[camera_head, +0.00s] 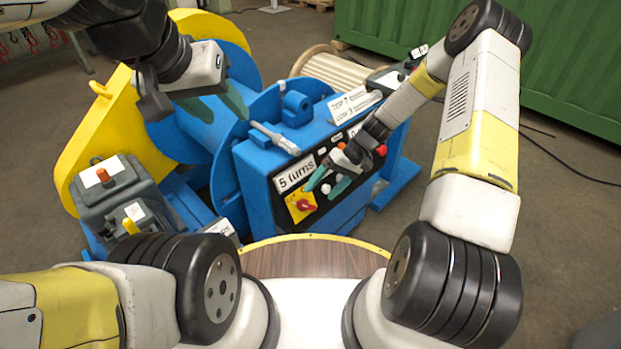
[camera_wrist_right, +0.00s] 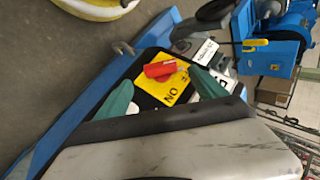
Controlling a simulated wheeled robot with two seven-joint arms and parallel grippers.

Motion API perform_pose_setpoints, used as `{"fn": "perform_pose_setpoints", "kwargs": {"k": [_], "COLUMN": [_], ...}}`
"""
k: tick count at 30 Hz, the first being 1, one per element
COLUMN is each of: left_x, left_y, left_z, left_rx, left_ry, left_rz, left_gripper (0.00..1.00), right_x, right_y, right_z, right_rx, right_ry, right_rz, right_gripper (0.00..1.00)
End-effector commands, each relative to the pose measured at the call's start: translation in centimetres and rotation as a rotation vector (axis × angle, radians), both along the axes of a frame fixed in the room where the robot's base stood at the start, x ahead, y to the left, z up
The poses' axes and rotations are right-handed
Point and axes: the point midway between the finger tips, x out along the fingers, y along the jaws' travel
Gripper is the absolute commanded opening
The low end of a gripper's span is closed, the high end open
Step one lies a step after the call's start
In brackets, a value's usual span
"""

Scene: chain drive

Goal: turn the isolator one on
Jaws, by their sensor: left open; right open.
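The isolator is a red rotary knob (camera_head: 304,204) on a yellow plate (camera_head: 296,212), low on the left of the blue machine's black front panel. In the right wrist view the red knob (camera_wrist_right: 160,69) lies roughly crosswise on its yellow plate (camera_wrist_right: 176,90), with the letters "ON" readable below it. My right gripper (camera_head: 328,184) is open, its teal fingers just up and right of the knob in the head view. In the wrist view its fingers (camera_wrist_right: 161,78) stand on either side of the knob, with no visible contact. My left gripper (camera_head: 216,104) is open and empty above the blue drum.
A grey handle (camera_head: 275,138) lies on the machine's top. A grey box with an orange button (camera_head: 103,174) stands at left.

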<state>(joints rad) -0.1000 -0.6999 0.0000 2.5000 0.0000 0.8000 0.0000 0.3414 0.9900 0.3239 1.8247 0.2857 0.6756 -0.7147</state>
Motion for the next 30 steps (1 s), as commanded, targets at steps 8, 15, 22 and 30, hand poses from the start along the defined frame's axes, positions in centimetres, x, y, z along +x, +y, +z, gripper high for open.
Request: {"fn": "perform_pose_setpoints", "kwargs": {"k": [8,15,22,30], "left_x": [0.0,0.0,0.0,0.0], "left_y": [0.0,0.0,0.0,0.0], "left_z": [0.0,0.0,0.0,0.0], "left_rx": [0.000,0.000,0.000,0.000], "left_ry": [0.000,0.000,0.000,0.000], "left_rz": [0.000,0.000,0.000,0.000], "left_gripper": [0.47,0.47,0.47,0.47], "right_x": [-1.2,-1.6,-1.6,-1.6], "right_y": [2.8,3.9,4.0,4.0], "right_z": [-3.5,-5.1,-5.2,-5.1], "right_rx": [0.000,-0.001,-0.001,-0.001], "right_ry": [0.003,0.001,0.000,0.001], "right_rz": [0.003,0.001,0.001,0.001], "right_gripper": [0.81,0.81,0.81,0.36]}}
